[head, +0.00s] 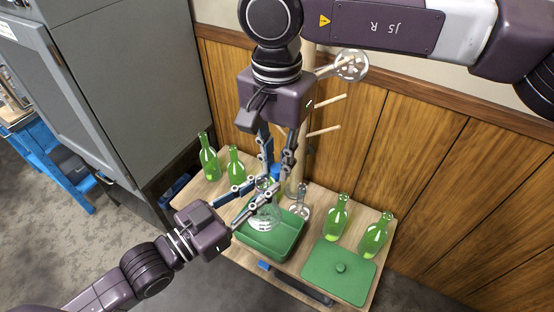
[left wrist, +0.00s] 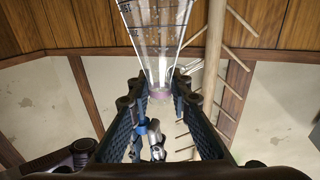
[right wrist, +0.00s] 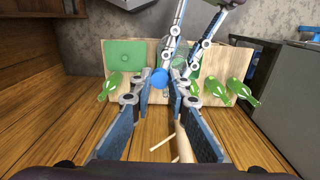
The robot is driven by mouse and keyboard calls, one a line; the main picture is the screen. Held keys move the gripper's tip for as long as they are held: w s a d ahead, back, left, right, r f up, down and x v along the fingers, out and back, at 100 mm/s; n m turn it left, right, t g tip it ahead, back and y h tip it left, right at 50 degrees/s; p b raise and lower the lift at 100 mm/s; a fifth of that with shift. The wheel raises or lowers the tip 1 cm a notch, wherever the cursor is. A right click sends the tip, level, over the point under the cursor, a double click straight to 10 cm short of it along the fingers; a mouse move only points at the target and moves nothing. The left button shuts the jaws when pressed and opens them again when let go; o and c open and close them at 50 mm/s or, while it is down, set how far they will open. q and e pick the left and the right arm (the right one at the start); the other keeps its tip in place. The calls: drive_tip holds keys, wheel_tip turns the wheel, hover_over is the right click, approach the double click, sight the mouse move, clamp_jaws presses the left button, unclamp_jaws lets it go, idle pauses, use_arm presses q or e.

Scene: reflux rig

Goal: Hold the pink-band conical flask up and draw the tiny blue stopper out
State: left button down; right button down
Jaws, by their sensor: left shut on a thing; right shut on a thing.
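The clear conical flask (head: 265,218) is held above the green tray (head: 270,242). My left gripper (head: 262,192) is shut on its neck. In the left wrist view the flask's glass body (left wrist: 158,30) with printed marks and its pink band (left wrist: 160,93) show between the fingers. My right gripper (head: 277,172) comes down from above, shut on the tiny blue stopper (head: 275,170). The round blue stopper also shows between the fingertips in the right wrist view (right wrist: 160,77). Whether the stopper still sits in the flask's mouth is hidden by the fingers.
Another clear flask (head: 303,205) stands right of my grippers. Green bottles (head: 337,216) stand on both sides of the wooden table (head: 228,262). A green lid (head: 338,270) lies at the right. A wooden stand with pegs (head: 325,131) rises close behind, near the panelled wall.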

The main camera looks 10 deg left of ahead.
use_arm(q)
drive_tip(key=w+a, duration=0.3)
drive_tip(key=a, duration=0.6)
idle(0.4)
